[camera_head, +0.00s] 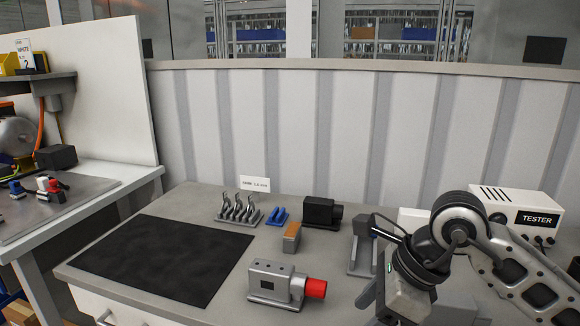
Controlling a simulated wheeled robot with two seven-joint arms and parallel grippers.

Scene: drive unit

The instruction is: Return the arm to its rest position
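My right arm (458,225) comes in from the right, bent at a dark round joint, and reaches down over the right end of the bench. The grey body of its wrist or gripper (405,295) runs to the bottom edge. Its fingertips are not clearly seen, so I cannot tell whether it is open or holds anything. My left arm and gripper are out of view. A grey drive unit with a red end (278,284) lies on the bench, left of the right arm and apart from it.
The TESTER box (520,213) stands behind the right arm. A grey stand (362,250) is close to its left. A black motor-like block (321,212), an orange-topped block (291,237), a blue part (277,216) and a tool rack (238,210) stand farther back. The black mat (165,258) is bare.

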